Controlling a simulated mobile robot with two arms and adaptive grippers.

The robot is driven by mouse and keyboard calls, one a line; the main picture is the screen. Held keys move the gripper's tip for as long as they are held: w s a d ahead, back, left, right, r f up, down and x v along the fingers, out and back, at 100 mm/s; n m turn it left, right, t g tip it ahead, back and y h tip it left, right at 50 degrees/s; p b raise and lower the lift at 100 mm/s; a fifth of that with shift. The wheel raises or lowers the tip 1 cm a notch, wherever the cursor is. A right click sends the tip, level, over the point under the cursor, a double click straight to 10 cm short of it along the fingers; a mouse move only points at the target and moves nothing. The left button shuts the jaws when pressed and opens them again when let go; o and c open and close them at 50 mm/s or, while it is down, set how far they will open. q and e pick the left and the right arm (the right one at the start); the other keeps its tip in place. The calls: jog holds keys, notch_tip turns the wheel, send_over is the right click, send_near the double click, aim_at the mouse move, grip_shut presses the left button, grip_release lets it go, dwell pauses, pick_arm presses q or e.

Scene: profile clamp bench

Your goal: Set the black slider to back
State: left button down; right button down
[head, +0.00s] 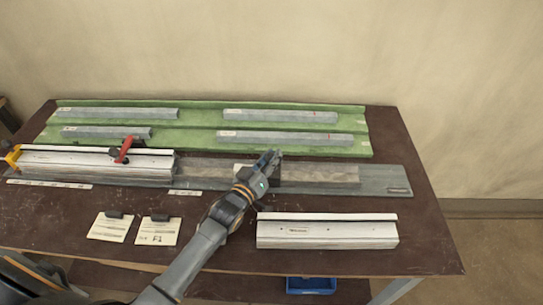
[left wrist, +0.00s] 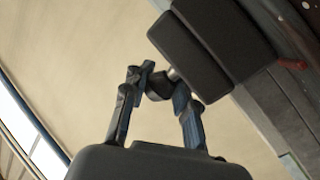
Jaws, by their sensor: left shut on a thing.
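The black slider (head: 275,176) sits on the grey rail (head: 325,174) toward the middle of the bench, partly hidden behind my left gripper (head: 268,160). In the left wrist view the slider (left wrist: 205,45) shows as large dark blocks with a short metal pin leading to a dark knob (left wrist: 158,86). My left gripper (left wrist: 155,90) is shut on this knob. My right gripper is in neither view.
A white profile (head: 95,163) with a red lever (head: 124,149) and a yellow clamp (head: 13,157) lies left. Another white profile (head: 327,235) lies at the front right. Several grey bars rest on the green tray (head: 195,125) behind. Two cards (head: 110,228) lie front left.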

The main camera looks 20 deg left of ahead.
pick_arm(q)
jog(key=shift+s+d+f, duration=0.15)
jog(key=shift+d+f, duration=0.05)
jog(key=shift+f, duration=0.05)
jog(key=c, duration=1.1)
grip_release()
jog(key=shift+o, duration=0.2)
jog(key=shift+r, duration=0.2)
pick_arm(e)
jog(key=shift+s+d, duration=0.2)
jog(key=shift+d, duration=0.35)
pick_arm(q)
jog(key=shift+r, duration=0.1)
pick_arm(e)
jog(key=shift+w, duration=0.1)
pick_arm(q)
jog(key=shift+r, duration=0.3)
notch_tip(320, 180, up, 9)
jog(key=shift+r, duration=0.1)
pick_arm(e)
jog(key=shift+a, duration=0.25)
